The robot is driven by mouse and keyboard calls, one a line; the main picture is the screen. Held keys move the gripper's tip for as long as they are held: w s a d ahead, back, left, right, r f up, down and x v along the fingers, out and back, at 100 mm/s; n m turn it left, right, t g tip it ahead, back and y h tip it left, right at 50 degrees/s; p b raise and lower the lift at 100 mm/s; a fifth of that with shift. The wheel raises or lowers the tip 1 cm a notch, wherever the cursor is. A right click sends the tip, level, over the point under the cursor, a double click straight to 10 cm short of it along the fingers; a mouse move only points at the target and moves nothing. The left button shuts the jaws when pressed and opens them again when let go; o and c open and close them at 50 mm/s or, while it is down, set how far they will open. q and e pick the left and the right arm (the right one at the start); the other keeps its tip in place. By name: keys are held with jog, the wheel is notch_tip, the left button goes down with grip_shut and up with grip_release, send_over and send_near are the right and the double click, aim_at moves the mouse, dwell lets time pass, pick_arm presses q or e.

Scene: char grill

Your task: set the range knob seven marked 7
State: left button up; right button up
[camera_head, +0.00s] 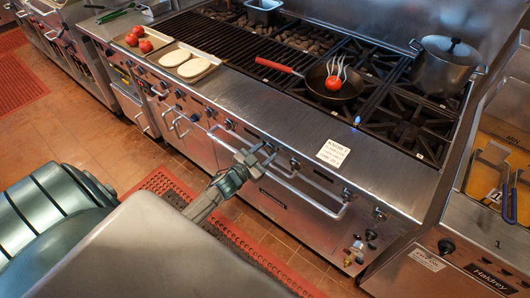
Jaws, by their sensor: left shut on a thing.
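The range (290,130) runs diagonally across the view, with a row of knobs along its steel front. My left gripper (267,152) is at this front edge, shut on what looks like a range knob. The fingers hide most of that knob, and its mark cannot be read. A neighbouring knob (295,163) sits just right of the gripper. Further right are more knobs, one at the handle's end (347,193) and one near the corner (378,212). My right gripper is not in view.
A long oven handle (310,203) runs below the knobs. A pan (335,88) with a tomato and a fork-like utensil sits on the burners. A white card (333,153) lies on the front ledge. A pot (446,65) stands at the back right. A small blue flame (357,121) shows.

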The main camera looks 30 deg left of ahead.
pick_arm(q)
jog(key=m, duration=0.3)
jog(key=shift+m, duration=0.3)
jog(key=m+b, duration=0.1)
jog(key=m, duration=0.3)
jog(key=shift+d+g+y, duration=0.1)
jog(key=shift+g+y, duration=0.2)
jog(key=shift+m, duration=0.3)
jog(key=o, duration=1)
